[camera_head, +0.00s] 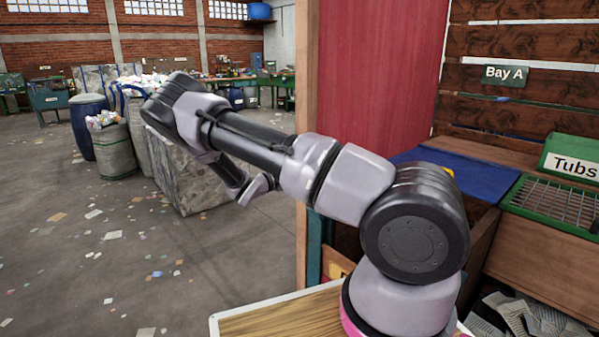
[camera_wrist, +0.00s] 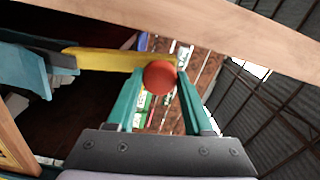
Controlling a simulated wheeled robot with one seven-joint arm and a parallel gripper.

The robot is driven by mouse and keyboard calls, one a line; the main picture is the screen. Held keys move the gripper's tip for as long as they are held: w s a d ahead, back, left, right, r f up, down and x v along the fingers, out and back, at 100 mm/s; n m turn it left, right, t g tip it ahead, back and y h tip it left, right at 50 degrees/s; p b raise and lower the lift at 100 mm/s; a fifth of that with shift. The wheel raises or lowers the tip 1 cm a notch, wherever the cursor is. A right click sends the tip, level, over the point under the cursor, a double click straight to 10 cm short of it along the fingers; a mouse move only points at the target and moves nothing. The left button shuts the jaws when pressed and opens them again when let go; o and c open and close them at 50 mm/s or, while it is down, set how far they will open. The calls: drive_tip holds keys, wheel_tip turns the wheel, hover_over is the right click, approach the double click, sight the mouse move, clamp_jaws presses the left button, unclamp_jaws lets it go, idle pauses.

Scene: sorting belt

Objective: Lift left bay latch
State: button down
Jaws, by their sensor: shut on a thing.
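In the wrist view a yellow bar (camera_wrist: 105,60) runs in from the left and ends at a round red knob (camera_wrist: 160,78). I take these to be the latch and its handle. My gripper (camera_wrist: 159,74) has green fingers, one on each side of the red knob, and is shut on it. In the head view my arm reaches left; the fingers and the latch cannot be made out there.
A wooden beam (camera_wrist: 240,35) crosses the top of the wrist view. In the head view a red panel (camera_head: 375,70) and wooden post (camera_head: 306,120) stand behind my arm.

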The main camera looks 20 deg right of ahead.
idle(0.4)
drive_tip(key=shift+c, duration=1.5)
unclamp_jaws()
drive_tip(key=shift+a, duration=0.1)
drive_tip(key=v, duration=1)
drive_tip(key=shift+a, duration=0.3)
drive_tip(key=shift+s, duration=0.1)
